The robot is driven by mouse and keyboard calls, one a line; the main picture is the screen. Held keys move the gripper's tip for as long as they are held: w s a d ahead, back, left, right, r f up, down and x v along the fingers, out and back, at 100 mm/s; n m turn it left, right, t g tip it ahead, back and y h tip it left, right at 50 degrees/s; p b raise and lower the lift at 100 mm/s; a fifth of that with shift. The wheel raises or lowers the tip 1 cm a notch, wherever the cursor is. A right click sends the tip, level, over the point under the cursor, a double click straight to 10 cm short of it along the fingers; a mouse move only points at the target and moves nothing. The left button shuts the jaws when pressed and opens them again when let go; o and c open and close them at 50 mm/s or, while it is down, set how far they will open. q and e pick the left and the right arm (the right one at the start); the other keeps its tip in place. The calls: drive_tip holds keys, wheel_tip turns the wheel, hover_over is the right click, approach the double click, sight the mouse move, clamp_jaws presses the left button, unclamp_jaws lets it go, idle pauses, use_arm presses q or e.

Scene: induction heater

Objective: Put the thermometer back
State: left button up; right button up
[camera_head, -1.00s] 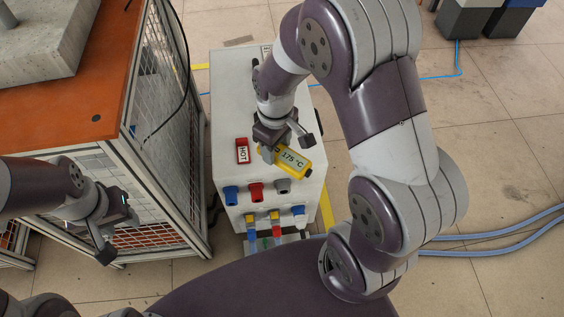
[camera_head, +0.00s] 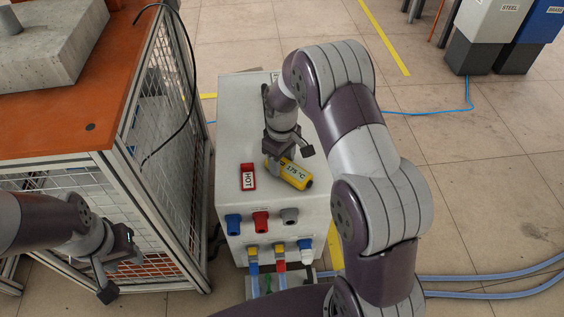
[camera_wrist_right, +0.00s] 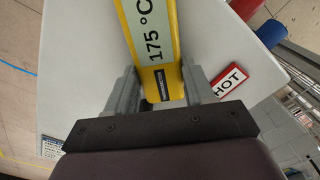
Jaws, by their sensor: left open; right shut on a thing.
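The yellow thermometer (camera_head: 295,174) has a display reading 175 °C. It lies at or just above the top of the white heater cabinet (camera_head: 232,112); the exact gap cannot be told. My right gripper (camera_head: 276,164) is shut on the thermometer. In the right wrist view the thermometer (camera_wrist_right: 152,40) sits between the two grey fingers of my right gripper (camera_wrist_right: 160,88), its display facing the camera. My left gripper (camera_head: 120,272) is open and empty, low at the left beside the mesh-sided bench.
A red HOT sign (camera_head: 248,177) lies on the cabinet top, left of the thermometer. Blue, red and grey connectors (camera_head: 261,222) stick out of the cabinet front. The orange bench (camera_head: 60,125) with mesh sides stands at the left. Blue hoses (camera_head: 490,290) cross the floor at the right.

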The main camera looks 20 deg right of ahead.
sight(282, 163)
drive_tip(key=o, duration=1.1)
drive_tip(key=shift+o, duration=0.2)
drive_tip(key=shift+r, duration=0.1)
wheel_tip(282, 163, up, 12)
drive_tip(key=p, duration=0.5)
drive_tip(key=s+a+r+m+t, duration=0.1)
drive_tip(key=s+m, duration=0.4)
drive_tip(key=s, duration=1.2)
drive_tip(key=shift+s+a+r+m+t, duration=0.3)
drive_tip(key=shift+s+a+r+m, duration=0.1)
drive_tip(key=shift+a+r, duration=0.15)
